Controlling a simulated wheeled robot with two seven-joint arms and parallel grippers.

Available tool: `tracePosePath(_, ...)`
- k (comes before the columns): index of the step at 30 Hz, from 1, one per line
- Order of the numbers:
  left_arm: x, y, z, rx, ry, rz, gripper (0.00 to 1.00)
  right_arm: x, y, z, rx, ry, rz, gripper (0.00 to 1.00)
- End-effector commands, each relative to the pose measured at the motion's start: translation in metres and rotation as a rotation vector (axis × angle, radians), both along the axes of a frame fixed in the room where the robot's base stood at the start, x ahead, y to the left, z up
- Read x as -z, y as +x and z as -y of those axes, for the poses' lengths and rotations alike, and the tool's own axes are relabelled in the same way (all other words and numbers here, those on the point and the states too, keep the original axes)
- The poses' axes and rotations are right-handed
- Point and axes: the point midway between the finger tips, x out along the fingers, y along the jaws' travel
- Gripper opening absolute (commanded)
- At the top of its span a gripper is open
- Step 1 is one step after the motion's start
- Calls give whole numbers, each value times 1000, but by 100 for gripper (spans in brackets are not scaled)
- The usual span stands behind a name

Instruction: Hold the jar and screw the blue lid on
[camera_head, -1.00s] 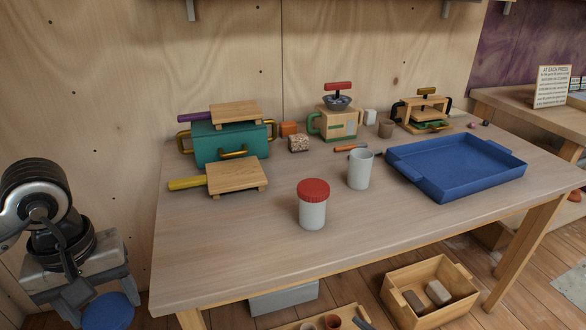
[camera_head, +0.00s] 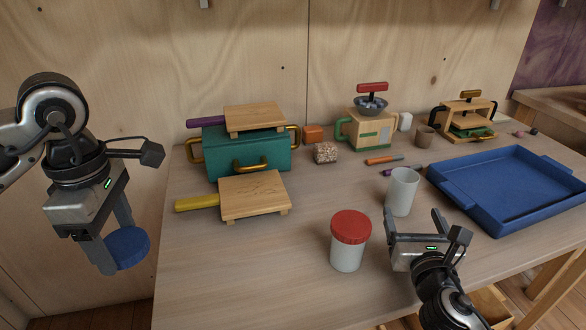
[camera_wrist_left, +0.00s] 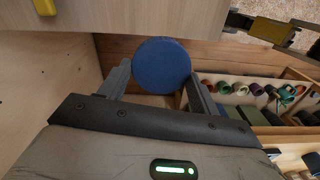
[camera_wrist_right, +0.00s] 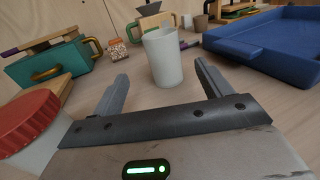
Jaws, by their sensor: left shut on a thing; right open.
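The blue lid (camera_head: 127,247) is held in my left gripper (camera_head: 112,247), left of the table and clear of it. It also shows between the fingers in the left wrist view (camera_wrist_left: 161,65). An open-looking pale grey jar (camera_head: 401,192) stands upright on the table, its inside hidden. My right gripper (camera_head: 417,220) is open and empty just in front of this jar. In the right wrist view the jar (camera_wrist_right: 163,58) stands beyond and between the two fingertips, apart from them. A second pale jar (camera_head: 347,255) with a red lid (camera_head: 351,227) stands left of my right gripper.
A blue tray (camera_head: 455,190) lies right of the open jar. A teal box (camera_head: 220,163) and a board with a yellow handle (camera_head: 255,192) stand at left. Pens, small blocks and a wooden mixer-like toy (camera_head: 371,132) are behind. The table's front left is clear.

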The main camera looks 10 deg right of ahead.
Motion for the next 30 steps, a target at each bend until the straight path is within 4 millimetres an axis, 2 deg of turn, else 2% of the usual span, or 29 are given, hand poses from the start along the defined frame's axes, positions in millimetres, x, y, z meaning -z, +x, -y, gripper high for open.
tracePosePath(13, 0, 0, 0, 3, 0, 1, 41, 0, 2, 0, -1, 5, -1, 77)
tracePosePath(24, 0, 0, 0, 3, 0, 0, 41, 1, 57, 15, 0, 6, 2, 77)
tracePosePath(30, 0, 0, 0, 3, 0, 0, 41, 1, 66, 18, -1, 6, 0, 77)
